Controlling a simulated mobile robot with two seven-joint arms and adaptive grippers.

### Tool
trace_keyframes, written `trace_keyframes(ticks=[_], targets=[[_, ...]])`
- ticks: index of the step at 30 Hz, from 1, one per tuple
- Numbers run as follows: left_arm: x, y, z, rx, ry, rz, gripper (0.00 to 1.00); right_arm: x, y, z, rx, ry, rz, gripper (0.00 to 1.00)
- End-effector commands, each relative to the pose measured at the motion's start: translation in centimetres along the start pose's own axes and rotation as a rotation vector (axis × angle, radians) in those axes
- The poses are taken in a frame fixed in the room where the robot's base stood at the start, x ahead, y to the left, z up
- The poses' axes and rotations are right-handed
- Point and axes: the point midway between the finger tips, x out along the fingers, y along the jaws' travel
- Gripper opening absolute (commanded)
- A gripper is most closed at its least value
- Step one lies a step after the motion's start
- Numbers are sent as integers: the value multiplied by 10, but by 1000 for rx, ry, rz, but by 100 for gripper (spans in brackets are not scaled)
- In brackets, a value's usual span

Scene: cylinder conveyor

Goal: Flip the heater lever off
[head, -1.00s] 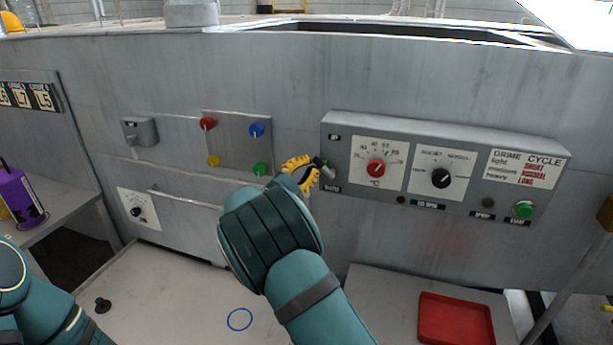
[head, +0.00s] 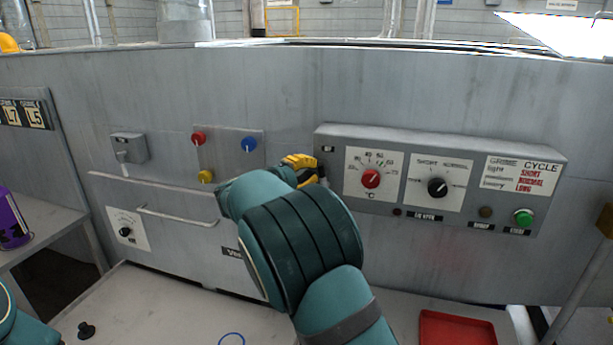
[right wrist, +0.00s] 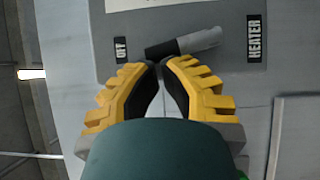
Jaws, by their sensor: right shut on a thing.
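The heater lever, a short grey rod with a black end, shows in the right wrist view (right wrist: 198,40) between the OFF label (right wrist: 121,50) and the HEATER label (right wrist: 254,38). Its black end lies toward the OFF label. My right gripper (right wrist: 162,66) has its yellow fingers closed together at that black end, shut on the lever. In the head view the right gripper (head: 312,172) is at the left end of the grey control box (head: 450,150), and my wrist and fingers hide most of the lever. My left gripper is out of view.
The box carries a red dial (head: 371,179), a black dial (head: 437,188) and a green button (head: 523,217). Coloured knobs sit on a plate (head: 225,150) to the left. A red tray (head: 457,328) lies low at right. A purple can (head: 12,220) stands at far left.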

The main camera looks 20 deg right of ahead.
Motion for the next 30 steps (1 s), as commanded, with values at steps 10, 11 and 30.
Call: trace_keyframes(ticks=[10,11,30], targets=[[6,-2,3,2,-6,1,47,3,2,4,70,-1,-48,0],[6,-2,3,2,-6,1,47,3,2,4,73,-1,-50,0],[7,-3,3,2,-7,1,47,3,3,4,85,0,-58,0]])
